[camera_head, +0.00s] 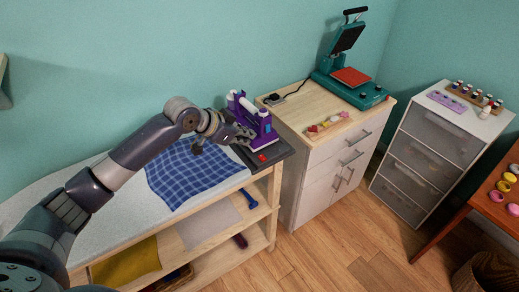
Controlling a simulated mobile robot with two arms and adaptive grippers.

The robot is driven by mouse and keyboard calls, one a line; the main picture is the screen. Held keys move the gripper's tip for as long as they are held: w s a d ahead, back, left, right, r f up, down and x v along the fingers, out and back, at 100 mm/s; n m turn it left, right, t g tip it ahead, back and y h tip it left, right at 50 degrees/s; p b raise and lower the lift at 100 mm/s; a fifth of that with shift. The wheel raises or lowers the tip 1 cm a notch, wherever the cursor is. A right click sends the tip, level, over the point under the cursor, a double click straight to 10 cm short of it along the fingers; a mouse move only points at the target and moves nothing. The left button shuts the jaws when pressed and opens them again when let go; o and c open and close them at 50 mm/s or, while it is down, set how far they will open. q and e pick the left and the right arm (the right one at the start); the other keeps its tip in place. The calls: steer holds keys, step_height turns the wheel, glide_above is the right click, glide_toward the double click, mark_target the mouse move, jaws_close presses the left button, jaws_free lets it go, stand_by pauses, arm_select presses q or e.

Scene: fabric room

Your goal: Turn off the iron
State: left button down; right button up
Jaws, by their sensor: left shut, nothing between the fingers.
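The purple and white iron (265,124) stands on a dark grey base (281,149) at the right end of the ironing surface. A small red button (262,157) shows on the base's front part. My left gripper (243,136) is shut and empty, right beside the iron on its left side and above the base. I cannot tell whether the fingers touch the iron. The gripper and wrist hide part of the iron's left side. My right gripper is not in view.
A blue checked cloth (187,175) lies on the light ironing surface (105,232) under my left arm. Shelves with folded fabric (131,261) are below. A wooden cabinet (290,101) with a teal heat press (352,88) stands to the right. The floor ahead is clear.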

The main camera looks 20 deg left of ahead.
arm_select(q)
steer(key=p, duration=0.2)
glide_above(260, 158)
steer(key=f, duration=0.5)
steer(key=shift+s+d+f, duration=0.1)
steer(key=shift+s+f, duration=0.05)
steer(key=shift+s, duration=0.25)
steer(key=f, duration=0.3)
steer(key=shift+w+f, duration=0.2)
steer(key=shift+w, duration=0.15)
steer(key=shift+f+p, duration=0.3)
steer(key=shift+f, duration=0.3)
steer(key=shift+f, duration=0.1)
steer(key=shift+w+a+f+b, duration=0.1)
steer(key=shift+a+f+b, duration=0.3)
steer(key=shift+b, duration=0.45)
steer(key=shift+d+r, duration=0.15)
steer(key=shift+r, duration=0.05)
steer(key=shift+f+p, duration=0.1)
steer(key=shift+p, duration=0.2)
